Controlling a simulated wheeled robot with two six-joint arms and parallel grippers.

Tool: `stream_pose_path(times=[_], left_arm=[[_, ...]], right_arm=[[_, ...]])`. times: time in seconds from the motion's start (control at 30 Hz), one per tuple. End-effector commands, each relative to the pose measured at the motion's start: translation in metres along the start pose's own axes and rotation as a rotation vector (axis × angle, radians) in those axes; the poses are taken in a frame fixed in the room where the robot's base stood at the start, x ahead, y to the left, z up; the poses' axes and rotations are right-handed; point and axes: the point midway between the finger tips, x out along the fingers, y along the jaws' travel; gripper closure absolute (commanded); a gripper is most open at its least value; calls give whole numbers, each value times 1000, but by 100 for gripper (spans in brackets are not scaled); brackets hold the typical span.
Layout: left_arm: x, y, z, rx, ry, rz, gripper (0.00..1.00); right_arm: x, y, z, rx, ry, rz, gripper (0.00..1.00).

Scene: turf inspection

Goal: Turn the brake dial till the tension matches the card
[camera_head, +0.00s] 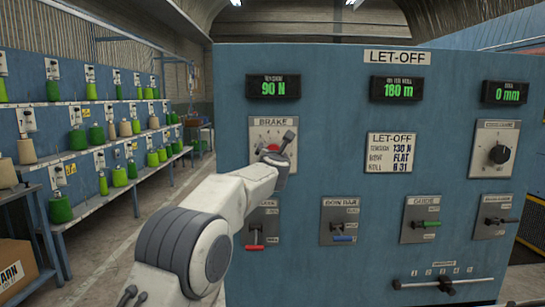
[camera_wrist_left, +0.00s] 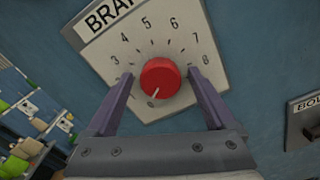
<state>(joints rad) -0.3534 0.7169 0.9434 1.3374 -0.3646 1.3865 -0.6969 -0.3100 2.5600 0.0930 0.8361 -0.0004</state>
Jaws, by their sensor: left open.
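The red brake dial (camera_wrist_left: 160,76) sits on its pale scale plate, marked 3 to 8 across the top. Its white mark points down and slightly left; the lower numbers are partly hidden. My left gripper (camera_wrist_left: 159,90) is open, its purple fingers either side of the dial with gaps to it. In the head view this gripper (camera_head: 280,151) is in front of the brake plate (camera_head: 258,126) and hides part of the dial. The tension display (camera_head: 273,87) reads 90 N. The let-off card (camera_head: 390,153) reads tension 130 N, bow flat. My right gripper is not in view.
A second dial (camera_head: 497,154) is on the panel's right. Below are several levers, including a red one (camera_head: 255,247), a blue one (camera_head: 344,239) and a green one (camera_head: 431,223). A slider (camera_head: 446,286) sits lower. Shelves with green spools (camera_head: 61,208) stand at left.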

Motion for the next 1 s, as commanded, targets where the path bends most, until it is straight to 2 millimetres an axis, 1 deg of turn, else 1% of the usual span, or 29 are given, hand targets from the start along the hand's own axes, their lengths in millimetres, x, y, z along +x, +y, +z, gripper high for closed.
stream_pose_path(times=[0.17,0.33,0.5,0.6,0.73,1.0], left_arm=[[-22,-1,-3,0,-3,1,12],[-53,-2,-4,-1,-2,0,12],[-82,0,-3,0,-1,0,12],[-94,0,-2,-1,-1,1,12],[-101,1,-2,0,1,1,12],[-102,1,-1,0,1,1,12]], right_arm=[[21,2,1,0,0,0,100],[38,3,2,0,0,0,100],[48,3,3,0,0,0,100],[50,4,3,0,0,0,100],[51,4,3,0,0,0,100],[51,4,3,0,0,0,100]])
